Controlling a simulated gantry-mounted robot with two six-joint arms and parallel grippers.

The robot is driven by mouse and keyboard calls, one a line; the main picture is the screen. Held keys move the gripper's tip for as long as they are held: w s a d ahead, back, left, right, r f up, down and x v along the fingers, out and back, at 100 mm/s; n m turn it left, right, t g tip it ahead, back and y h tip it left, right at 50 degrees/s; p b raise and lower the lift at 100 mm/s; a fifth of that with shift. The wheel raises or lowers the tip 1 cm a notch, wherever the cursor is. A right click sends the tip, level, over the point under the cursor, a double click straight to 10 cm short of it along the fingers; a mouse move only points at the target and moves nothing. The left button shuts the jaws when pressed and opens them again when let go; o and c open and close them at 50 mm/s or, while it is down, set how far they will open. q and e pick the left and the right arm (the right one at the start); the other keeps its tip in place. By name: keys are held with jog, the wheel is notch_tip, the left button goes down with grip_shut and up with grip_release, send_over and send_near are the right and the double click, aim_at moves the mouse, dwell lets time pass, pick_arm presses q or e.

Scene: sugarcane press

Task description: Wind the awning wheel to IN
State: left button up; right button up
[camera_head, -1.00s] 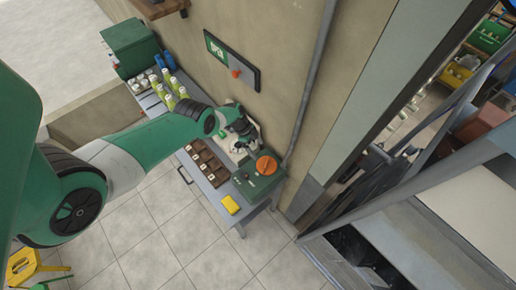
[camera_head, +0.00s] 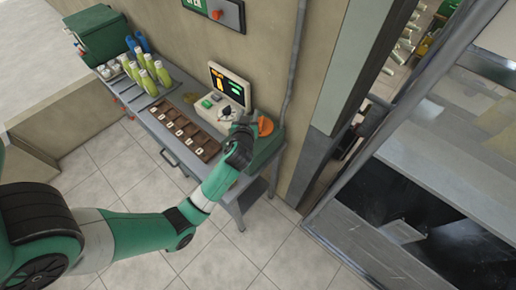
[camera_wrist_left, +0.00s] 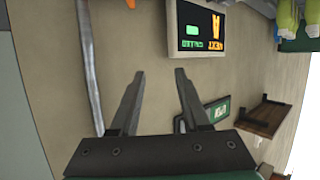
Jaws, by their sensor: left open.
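The awning wheel looks to be the orange knob (camera_head: 265,126) on top of a green box (camera_head: 268,148) at the right end of the bench, by the wall. In the head view my left gripper (camera_head: 243,124) is just left of the knob and partly covers the box. I cannot tell from there whether it touches anything. In the left wrist view the gripper (camera_wrist_left: 159,74) is open, with nothing between its fingers. A bit of orange shows at that view's top edge. No IN marking is readable. My right gripper is not in view.
A till with a lit screen (camera_head: 230,84) stands just left of the gripper. A wooden tray (camera_head: 186,134) and several green bottles (camera_head: 147,76) are further left on the bench. A grey pipe (camera_head: 294,60) runs up the wall behind the knob.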

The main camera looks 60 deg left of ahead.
pick_arm(q)
jog(key=m+h+b, duration=0.1)
jog(key=b, duration=0.1)
send_near(262, 122)
jog(key=shift+s+d+t, duration=0.25)
jog(key=shift+s+t, duration=0.15)
jog(key=shift+s, duration=0.5)
jog(key=shift+w, duration=0.3)
jog(key=shift+r, duration=0.1)
jog(key=b+x, duration=0.6)
jog(key=shift+f+b, duration=0.35)
jog(key=shift+f, duration=0.15)
jog(key=x, duration=0.3)
jog(key=b+x, duration=0.1)
jog(key=x, duration=0.1)
jog(key=shift+w+a+r, duration=0.15)
jog(key=shift+r, duration=0.2)
grip_shut()
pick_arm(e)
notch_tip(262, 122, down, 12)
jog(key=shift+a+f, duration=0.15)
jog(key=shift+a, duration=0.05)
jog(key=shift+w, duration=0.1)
